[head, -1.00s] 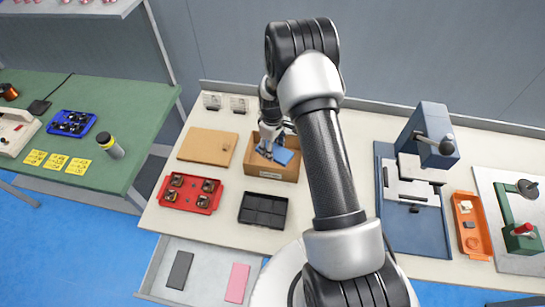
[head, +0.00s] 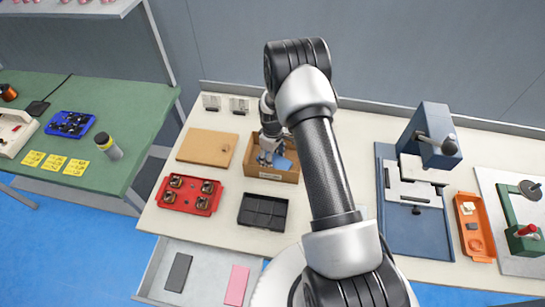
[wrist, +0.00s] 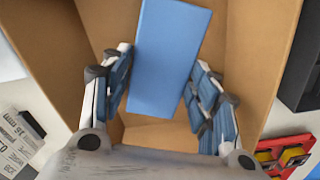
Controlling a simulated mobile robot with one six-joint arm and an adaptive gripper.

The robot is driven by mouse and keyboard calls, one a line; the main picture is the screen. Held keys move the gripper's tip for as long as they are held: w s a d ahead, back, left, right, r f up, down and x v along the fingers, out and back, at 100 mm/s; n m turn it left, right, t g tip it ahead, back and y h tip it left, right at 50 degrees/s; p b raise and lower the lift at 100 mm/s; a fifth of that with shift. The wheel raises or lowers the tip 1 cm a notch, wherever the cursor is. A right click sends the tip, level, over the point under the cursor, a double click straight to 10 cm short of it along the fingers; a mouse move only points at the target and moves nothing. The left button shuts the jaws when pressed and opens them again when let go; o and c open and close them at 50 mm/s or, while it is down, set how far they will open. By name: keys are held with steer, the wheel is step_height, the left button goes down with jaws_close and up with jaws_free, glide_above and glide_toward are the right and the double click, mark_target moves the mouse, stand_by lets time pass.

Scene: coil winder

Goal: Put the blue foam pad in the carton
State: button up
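The blue foam pad (wrist: 168,58) is inside the brown carton (wrist: 255,50), tilted, with its upper end nearer the camera in the wrist view. My gripper (wrist: 160,75) is open, with one finger on each side of the pad and narrow gaps beside it. In the head view, my gripper (head: 268,158) reaches down into the carton (head: 286,175), and part of the pad (head: 291,153) shows at its right. The pad's lower contact with the carton cannot be made out clearly.
A cork board (head: 206,147) lies left of the carton. A red tray (head: 188,210) with several parts and a black divided tray (head: 263,211) stand in front. An open drawer (head: 208,272) holds a grey pad (head: 179,272) and a pink pad (head: 236,285). A blue machine (head: 427,140) stands right.

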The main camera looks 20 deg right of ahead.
steer(key=shift+o, duration=1.4)
step_height(320, 180, up, 23)
steer(key=s+a+m+p, duration=0.1)
steer(key=a+p, duration=0.1)
steer(key=s+a+r+m+t, duration=0.25)
steer(key=s+r, duration=0.45)
steer(key=r, duration=0.6)
steer(key=s+a+r+m, duration=0.1)
steer(key=s+a+r, duration=0.1)
steer(key=s, duration=0.5)
steer(key=s+a+r+m+t, duration=0.1)
steer(key=s+r, duration=0.2)
steer(key=s, duration=0.4)
steer(key=s+a+r+m+t, duration=0.1)
steer(key=s+a+r, duration=0.1)
steer(key=s, duration=0.5)
steer(key=shift+s+a+r, duration=0.3)
steer(key=shift+s+r, duration=0.05)
steer(key=shift+r, duration=0.3)
